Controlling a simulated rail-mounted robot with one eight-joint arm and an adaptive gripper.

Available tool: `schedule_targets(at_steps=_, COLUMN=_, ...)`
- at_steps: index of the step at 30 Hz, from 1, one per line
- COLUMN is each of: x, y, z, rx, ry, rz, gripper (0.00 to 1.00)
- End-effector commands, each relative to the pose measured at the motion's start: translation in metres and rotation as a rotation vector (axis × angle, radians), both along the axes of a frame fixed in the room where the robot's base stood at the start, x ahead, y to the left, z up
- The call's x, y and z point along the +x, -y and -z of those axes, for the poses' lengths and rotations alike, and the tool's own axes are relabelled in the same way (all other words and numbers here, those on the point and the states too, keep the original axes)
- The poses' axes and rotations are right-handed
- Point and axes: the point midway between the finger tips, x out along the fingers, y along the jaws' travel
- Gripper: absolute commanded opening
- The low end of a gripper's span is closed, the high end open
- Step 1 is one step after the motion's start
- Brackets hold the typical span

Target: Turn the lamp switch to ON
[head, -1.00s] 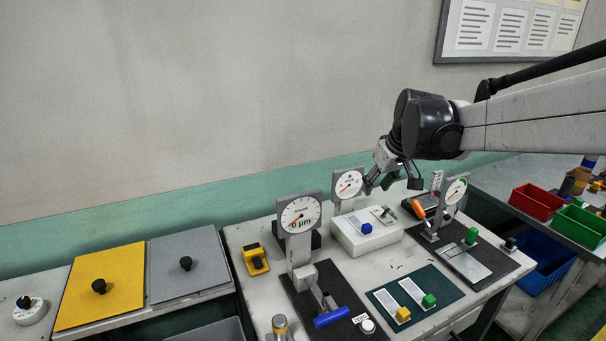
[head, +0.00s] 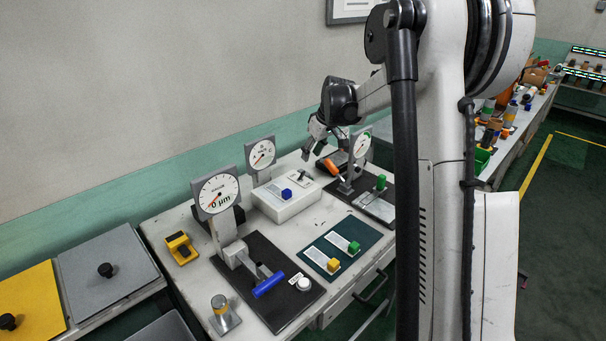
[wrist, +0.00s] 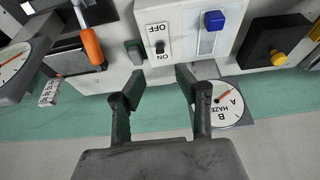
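The lamp switch (wrist: 160,44) is a small dark toggle on a white plate with OFF and ON printed upside down in the wrist view. I cannot tell for sure which way its lever leans. In the head view the switch (head: 303,176) sits on top of a white box (head: 284,208), behind a blue slider knob (head: 286,193). My gripper (wrist: 156,84) is open and empty, its two dark fingers apart and pointing toward the switch plate near the ON end. In the head view my gripper (head: 316,148) is above and behind the box. No contact with the switch shows.
A second dial gauge (head: 216,194) and a blue-handled lever (head: 268,285) stand nearer the front of the bench.

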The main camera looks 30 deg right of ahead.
Motion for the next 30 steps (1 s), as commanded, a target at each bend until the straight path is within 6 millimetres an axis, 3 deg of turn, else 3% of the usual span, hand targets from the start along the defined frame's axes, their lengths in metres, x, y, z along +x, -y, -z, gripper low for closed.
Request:
schedule_targets(at_steps=15, x=0.034, y=-0.010, z=0.084, rx=0.000, ry=0.001, rz=0.000, gripper=0.32)
schedule_targets(at_steps=21, x=0.040, y=-0.012, z=0.099, rx=0.000, ry=0.001, rz=0.000, gripper=0.32)
schedule_targets(at_steps=30, x=0.041, y=-0.012, z=0.103, rx=0.000, ry=0.001, rz=0.000, gripper=0.32)
